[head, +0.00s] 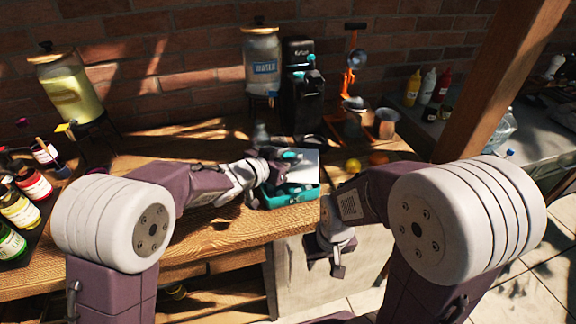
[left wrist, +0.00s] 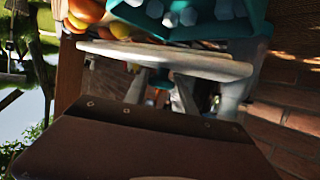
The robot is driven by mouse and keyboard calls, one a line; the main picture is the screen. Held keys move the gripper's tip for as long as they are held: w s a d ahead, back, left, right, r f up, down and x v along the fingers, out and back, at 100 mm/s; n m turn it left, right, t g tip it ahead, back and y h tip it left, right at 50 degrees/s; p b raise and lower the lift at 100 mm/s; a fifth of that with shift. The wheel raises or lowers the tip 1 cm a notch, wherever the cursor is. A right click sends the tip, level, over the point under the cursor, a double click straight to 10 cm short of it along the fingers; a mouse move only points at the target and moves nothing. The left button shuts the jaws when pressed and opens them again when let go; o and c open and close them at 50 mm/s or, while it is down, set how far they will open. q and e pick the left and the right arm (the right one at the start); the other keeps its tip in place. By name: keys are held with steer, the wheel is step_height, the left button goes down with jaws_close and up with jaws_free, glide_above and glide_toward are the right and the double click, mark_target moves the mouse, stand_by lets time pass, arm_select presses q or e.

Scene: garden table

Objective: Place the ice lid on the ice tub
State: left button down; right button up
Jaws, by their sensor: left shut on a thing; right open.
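The ice tub (head: 292,201) is a teal open box on the wooden table near its front edge; in the left wrist view the tub (left wrist: 258,22) shows pale ice cubes inside. The ice lid (head: 307,165) is a flat pale panel at the tub's back right in the head view; in the left wrist view the lid (left wrist: 165,60) appears nearly edge-on. My left gripper (head: 277,172) is shut on the lid and holds it by the tub, partly hiding both. Whether the lid touches the rim cannot be told. My right gripper (head: 338,262) is open and empty, low in front of the table.
Oranges and lemons (head: 353,166) lie right of the tub. Behind stand a water dispenser (head: 262,62), a black coffee machine (head: 302,90) and a copper cup (head: 387,123). A wooden post (head: 500,85) rises at the right.

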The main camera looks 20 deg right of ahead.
arm_select(q)
steer(key=shift+w+a+f, duration=0.1)
steer(key=shift+w+a, duration=0.05)
steer(key=shift+w, duration=0.05)
step_height(320, 180, down, 3)
steer(key=shift+s+f+b, duration=0.15)
steer(key=shift+f+b, duration=0.05)
steer(key=shift+b, duration=0.45)
steer(key=shift+f, duration=0.35)
steer(key=shift+f, duration=0.25)
steer(key=c, duration=1)
jaws_free()
steer(key=shift+c, duration=0.2)
steer(key=shift+r, duration=0.1)
